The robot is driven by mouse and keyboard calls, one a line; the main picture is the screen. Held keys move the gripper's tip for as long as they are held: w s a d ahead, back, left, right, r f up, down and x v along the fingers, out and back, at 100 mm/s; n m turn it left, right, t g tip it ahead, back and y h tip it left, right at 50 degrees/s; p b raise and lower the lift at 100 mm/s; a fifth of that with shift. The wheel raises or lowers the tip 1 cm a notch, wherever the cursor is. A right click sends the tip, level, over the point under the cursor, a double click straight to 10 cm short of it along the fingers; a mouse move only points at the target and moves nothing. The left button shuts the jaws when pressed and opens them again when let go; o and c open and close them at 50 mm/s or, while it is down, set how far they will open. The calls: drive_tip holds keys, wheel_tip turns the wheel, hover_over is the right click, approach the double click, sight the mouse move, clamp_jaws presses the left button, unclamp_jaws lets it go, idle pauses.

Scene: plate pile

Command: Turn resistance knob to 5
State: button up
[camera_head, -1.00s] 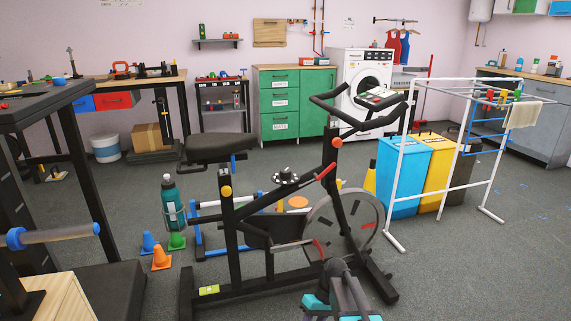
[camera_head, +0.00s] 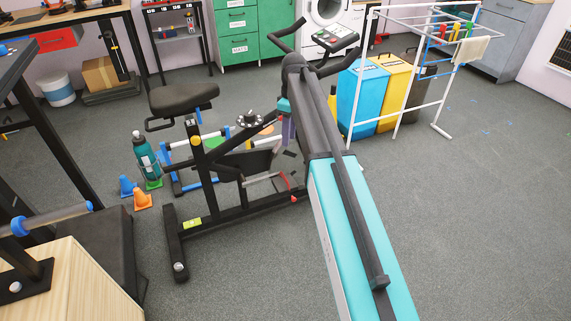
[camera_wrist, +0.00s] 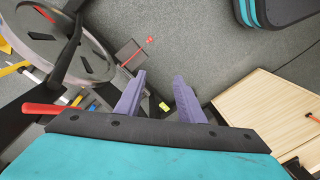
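The exercise bike stands in the middle of the head view, with its black frame (camera_head: 240,212) upright on the grey floor. A round black dial (camera_head: 250,119) with pale marks, apparently the resistance knob, sits on the bike between seat and handlebars. Its setting is too small to read. My gripper (camera_head: 287,130) hangs by the front of the bike, right of the dial and apart from it; my arm hides much of the flywheel. In the wrist view my gripper (camera_wrist: 158,88) has its purple fingers spread, with nothing between them. The dial is not recognisable there.
The bike's seat (camera_head: 184,97) is left of the dial. A red lever (camera_wrist: 50,108) and the flywheel (camera_wrist: 75,55) show in the wrist view. A drying rack (camera_head: 408,75) and bins (camera_head: 362,97) stand at right. Orange cone (camera_head: 142,199) and bottle (camera_head: 145,157) stand left. Floor at right is clear.

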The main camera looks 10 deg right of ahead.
drive_tip(key=w+r+p, duration=0.1)
drive_tip(key=r, duration=0.4)
drive_tip(key=w+d+r+n+p, duration=0.1)
drive_tip(key=w+r, duration=0.1)
drive_tip(key=r, duration=0.4)
drive_tip(key=shift+w+d+r+t+h+p, duration=0.25)
drive_tip(key=shift+d+r+t+h+p, duration=0.05)
drive_tip(key=shift+t+h, duration=0.1)
drive_tip(key=shift+c, duration=0.5)
